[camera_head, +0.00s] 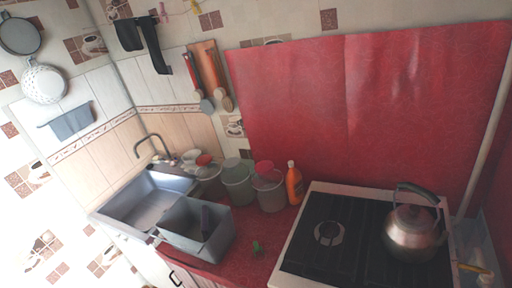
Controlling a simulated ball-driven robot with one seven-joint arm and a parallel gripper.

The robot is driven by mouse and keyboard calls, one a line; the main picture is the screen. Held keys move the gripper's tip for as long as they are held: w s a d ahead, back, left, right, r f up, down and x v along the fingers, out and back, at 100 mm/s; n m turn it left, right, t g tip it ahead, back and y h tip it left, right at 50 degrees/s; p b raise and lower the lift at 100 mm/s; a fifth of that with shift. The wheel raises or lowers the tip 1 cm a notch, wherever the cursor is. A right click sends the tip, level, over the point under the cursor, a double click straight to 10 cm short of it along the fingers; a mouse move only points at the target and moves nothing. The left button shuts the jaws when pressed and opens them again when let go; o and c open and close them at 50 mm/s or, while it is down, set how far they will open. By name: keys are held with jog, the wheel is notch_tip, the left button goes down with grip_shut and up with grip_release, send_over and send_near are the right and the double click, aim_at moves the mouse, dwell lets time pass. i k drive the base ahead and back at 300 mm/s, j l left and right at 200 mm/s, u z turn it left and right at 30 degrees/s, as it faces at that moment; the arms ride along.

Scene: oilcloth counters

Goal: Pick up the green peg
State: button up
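The stove (335,264) with a metal kettle (412,235) is on the right.

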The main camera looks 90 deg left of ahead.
aim_at(257, 248)
jog(key=k+l+u, duration=0.1)
jog(key=u, duration=2.2)
